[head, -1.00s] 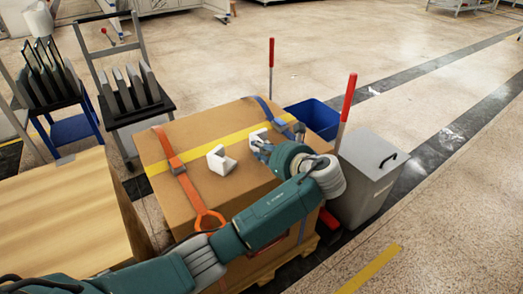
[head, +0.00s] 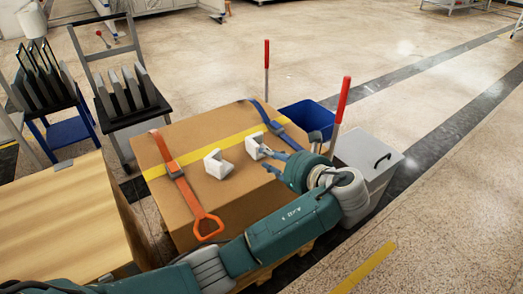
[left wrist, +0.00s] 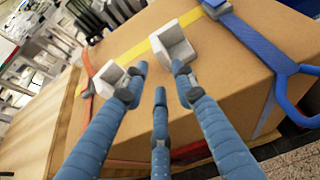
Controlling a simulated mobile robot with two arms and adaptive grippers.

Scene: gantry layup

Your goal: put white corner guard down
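My left gripper (head: 270,160) is just to the lower right of the first guard. Its fingers (left wrist: 160,75) are spread with nothing between them. One fingertip overlaps the first guard in the picture; I cannot tell whether they touch. My right gripper is not in view.
An orange strap (head: 186,188) and a blue strap (head: 279,130) lie across the box. A wooden-topped block (head: 60,220) stands left, with racks behind.

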